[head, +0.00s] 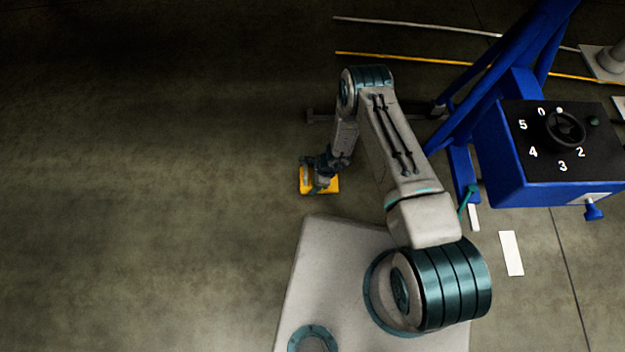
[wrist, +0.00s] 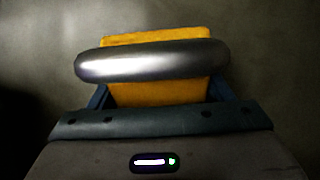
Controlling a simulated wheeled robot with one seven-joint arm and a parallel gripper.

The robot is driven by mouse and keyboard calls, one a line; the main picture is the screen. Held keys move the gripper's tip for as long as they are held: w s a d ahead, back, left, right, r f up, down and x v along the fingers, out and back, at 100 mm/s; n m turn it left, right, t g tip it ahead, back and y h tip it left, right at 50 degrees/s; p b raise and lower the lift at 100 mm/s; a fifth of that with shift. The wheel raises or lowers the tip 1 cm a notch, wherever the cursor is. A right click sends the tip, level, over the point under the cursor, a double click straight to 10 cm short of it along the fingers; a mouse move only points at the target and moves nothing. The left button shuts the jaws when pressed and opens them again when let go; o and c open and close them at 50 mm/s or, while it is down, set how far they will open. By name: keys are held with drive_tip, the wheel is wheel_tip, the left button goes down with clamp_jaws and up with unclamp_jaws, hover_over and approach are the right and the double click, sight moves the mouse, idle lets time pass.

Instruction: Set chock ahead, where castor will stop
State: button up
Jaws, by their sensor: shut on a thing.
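The yellow chock (head: 333,185) is at my gripper (head: 320,177), low over or on the floor, left of the blue jig frame. In the wrist view the chock (wrist: 155,93) fills the space between the fingers, with a rounded metal bar (wrist: 150,61) across it. My gripper (wrist: 158,95) is shut on the chock. I cannot tell whether the chock touches the floor. A castor is not clearly made out; the foot of the blue frame is partly hidden by my arm.
The blue jig frame (head: 455,130) stands at the right and carries a blue box with a black numbered dial panel (head: 545,170). White marks (head: 511,253) lie on the floor beneath it. A yellow line (head: 400,58) and a pale line run at the back. The floor at left is clear.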

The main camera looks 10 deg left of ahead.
drive_tip(key=shift+f, duration=0.15)
drive_tip(key=o, duration=1.6)
drive_tip(key=p+v, duration=0.4)
drive_tip(key=v, duration=0.8)
drive_tip(key=shift+p, duration=0.35)
